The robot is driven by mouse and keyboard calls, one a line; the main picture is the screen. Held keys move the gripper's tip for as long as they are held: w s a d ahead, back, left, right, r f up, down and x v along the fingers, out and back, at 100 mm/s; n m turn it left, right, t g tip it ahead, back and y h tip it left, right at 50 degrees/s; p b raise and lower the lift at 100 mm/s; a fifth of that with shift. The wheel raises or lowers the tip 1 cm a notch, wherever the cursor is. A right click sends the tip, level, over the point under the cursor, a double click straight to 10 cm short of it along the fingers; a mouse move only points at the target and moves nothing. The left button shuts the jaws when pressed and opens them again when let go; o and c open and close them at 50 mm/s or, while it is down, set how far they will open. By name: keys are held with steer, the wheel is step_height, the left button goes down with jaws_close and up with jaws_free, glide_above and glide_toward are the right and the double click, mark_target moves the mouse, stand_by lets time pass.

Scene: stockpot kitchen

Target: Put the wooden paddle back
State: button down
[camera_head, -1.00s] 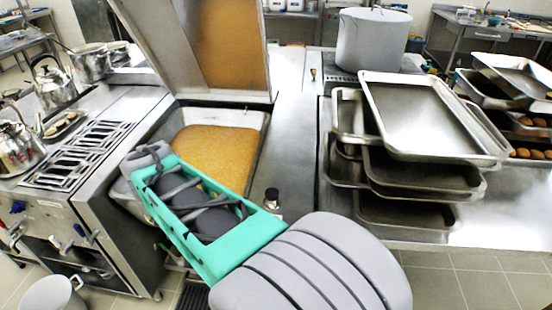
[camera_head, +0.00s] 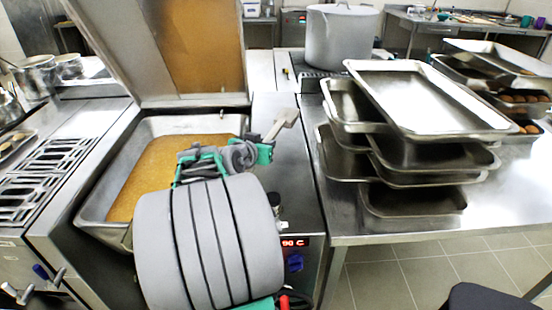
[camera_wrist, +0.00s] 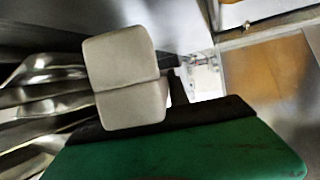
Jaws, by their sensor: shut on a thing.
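My gripper (camera_head: 286,118) is beyond my grey and green arm, above the steel top just right of the tilting pan (camera_head: 92,210). In the wrist view its two pale grey fingertips (camera_wrist: 127,88) are pressed close together. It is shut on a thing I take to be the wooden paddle. I cannot make out the paddle in either view; it seems hidden by the fingers and the hand. The pan holds a flat golden-brown layer (camera_head: 150,178), and its lid (camera_head: 135,45) stands raised behind it.
Stacked steel trays (camera_head: 428,100) stand on the table at the right. A big grey stockpot (camera_head: 340,40) is behind them. A burner range (camera_head: 45,180) is at the left. A red display (camera_head: 293,243) shows on the pan's front. Tiled floor (camera_head: 400,270) is open at the lower right.

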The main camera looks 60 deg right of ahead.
glide_above(276, 168)
step_height(276, 168, down, 6)
steer(key=shift+d+f, duration=0.1)
steer(key=shift+f, duration=1.8)
steer(key=c, duration=1.3)
jaws_free()
steer(key=shift+o, duration=0.2)
